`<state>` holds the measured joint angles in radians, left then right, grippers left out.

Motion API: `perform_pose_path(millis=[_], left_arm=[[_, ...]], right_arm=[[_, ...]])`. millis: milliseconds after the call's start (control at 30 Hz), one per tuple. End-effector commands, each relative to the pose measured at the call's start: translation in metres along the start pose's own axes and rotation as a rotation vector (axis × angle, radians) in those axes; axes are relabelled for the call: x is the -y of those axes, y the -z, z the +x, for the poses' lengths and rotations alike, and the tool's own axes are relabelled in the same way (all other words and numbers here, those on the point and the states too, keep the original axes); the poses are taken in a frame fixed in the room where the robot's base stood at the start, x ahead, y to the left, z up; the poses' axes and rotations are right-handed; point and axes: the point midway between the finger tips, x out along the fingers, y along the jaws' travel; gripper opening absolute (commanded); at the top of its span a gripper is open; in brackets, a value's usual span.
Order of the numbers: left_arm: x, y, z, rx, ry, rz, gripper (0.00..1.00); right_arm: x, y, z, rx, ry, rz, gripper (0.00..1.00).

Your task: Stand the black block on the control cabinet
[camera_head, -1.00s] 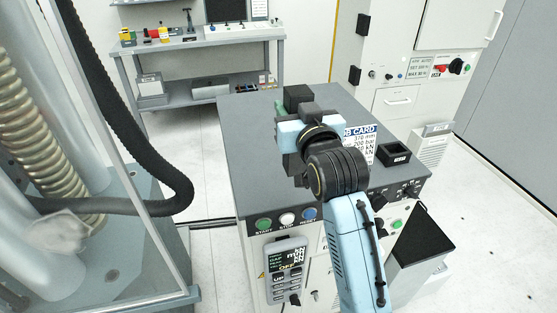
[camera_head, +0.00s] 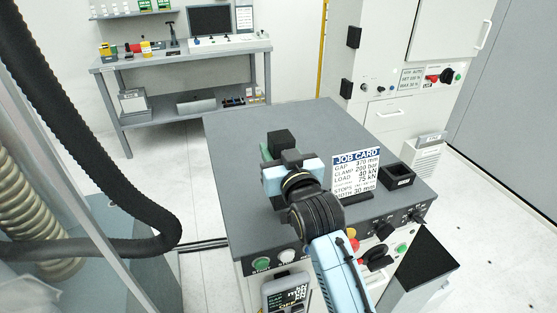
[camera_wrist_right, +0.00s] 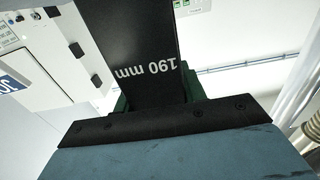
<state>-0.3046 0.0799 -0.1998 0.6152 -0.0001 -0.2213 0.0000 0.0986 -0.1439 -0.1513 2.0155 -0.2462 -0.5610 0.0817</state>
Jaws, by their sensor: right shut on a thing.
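The control cabinet (camera_head: 232,135) has a wide grey top and a front panel of buttons and knobs. My right gripper (camera_head: 277,159) is over the left-middle part of this top, shut on the black block (camera_head: 281,140). In the head view only the block's dark end shows beyond the gripper; the rest is hidden. In the right wrist view the block (camera_wrist_right: 140,35) stands out from between the green finger pads, with "190 mm" reading upside down. I cannot tell whether the block touches the top. My left gripper is not in view.
The top's far part is clear. A thick black hose (camera_head: 165,225) hangs at left. A workbench (camera_head: 180,58) stands behind.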

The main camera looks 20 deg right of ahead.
Motion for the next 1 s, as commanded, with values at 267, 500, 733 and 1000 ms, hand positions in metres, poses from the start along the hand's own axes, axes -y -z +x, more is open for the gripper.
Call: perform_pose_path(millis=[267,500,733,1000], left_arm=[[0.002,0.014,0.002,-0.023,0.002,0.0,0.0],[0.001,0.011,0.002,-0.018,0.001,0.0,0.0],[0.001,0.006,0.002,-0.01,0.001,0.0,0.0],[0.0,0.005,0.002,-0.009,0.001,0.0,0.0]], right_arm=[[0.0,-0.02,0.0,-0.008,0.0,0.001,0.0],[0.0,-0.02,0.0,-0.008,0.0,0.001,0.0],[0.0,-0.025,0.0,0.001,0.0,0.0,0.59],[0.0,-0.025,0.0,0.001,0.0,0.0,0.63]])
